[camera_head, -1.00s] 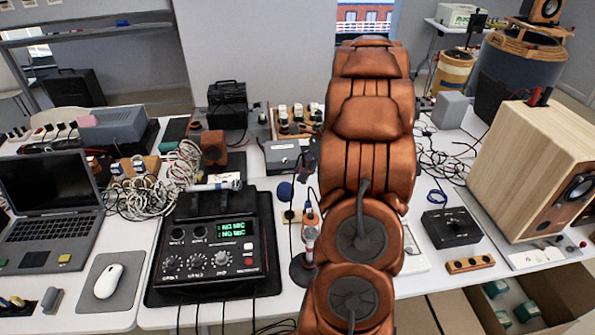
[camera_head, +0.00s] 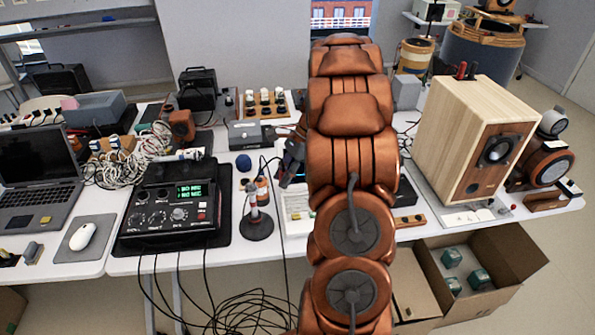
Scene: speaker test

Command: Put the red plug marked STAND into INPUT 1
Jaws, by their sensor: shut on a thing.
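My gripper (camera_head: 291,163) is small and dark in the head view, partly behind my orange arm, above the middle of the table. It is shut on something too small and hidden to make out. A thin dark cable hangs close to it. I cannot pick out a red plug or read a STAND mark. The black audio box (camera_head: 170,212) lies to the left of my gripper, apart from it. It has knobs, dark round sockets along its upper left and a lit green display. Which socket is INPUT 1 is not readable.
A microphone stand (camera_head: 257,225) with a round black base stands below and left of my gripper. A grey box (camera_head: 244,134) and white cable coils (camera_head: 145,152) lie behind. A wooden speaker (camera_head: 465,145) fills the right. Black cables hang off the table's front edge.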

